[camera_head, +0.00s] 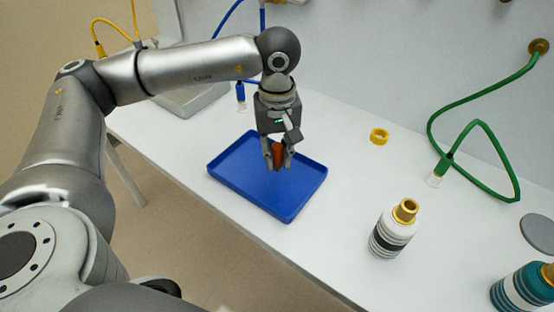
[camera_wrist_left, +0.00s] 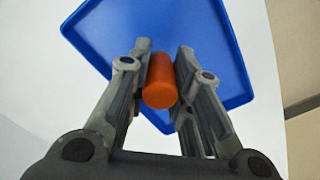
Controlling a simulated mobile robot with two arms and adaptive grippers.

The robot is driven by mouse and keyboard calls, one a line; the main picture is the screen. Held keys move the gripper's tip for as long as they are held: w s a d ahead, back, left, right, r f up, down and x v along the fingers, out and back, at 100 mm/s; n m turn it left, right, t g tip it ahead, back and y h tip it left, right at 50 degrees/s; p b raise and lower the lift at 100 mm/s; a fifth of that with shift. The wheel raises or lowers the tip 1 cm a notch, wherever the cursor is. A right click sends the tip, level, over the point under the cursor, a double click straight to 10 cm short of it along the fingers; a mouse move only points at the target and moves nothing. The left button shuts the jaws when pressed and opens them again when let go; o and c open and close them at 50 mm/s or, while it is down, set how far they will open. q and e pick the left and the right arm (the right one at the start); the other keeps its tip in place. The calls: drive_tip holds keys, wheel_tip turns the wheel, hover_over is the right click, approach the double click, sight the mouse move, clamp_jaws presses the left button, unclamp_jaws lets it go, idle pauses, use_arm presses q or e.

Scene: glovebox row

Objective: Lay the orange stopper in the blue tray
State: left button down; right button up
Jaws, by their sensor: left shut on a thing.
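The orange stopper (camera_head: 278,151) is held between the fingers of my left gripper (camera_head: 277,160), over the blue tray (camera_head: 230,179). In the left wrist view the stopper (camera_wrist_left: 160,82) sits between the two fingers of the left gripper (camera_wrist_left: 161,75), with the blue tray (camera_wrist_left: 95,32) behind it. The tray lies flat on the white table. I cannot tell whether the stopper's lower end touches the tray floor. My right gripper is in neither view.
A yellow ring (camera_head: 379,136) lies right of the tray. A white and black bottle (camera_head: 392,232) stands nearer the front, and a teal bottle (camera_head: 525,288) at the lower right. A green hose (camera_head: 478,184) and a grey disc (camera_head: 538,232) lie at the right. The tray is otherwise empty.

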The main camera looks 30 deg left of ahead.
sight(277, 162)
use_arm(q)
wheel_tip(277, 162, down, 3)
drive_tip(key=shift+a+f+p, duration=0.1)
drive_tip(key=shift+p, duration=0.25)
drive_tip(key=shift+f, duration=0.2)
drive_tip(key=c, duration=1.3)
unclamp_jaws()
drive_tip(key=shift+r, duration=0.15)
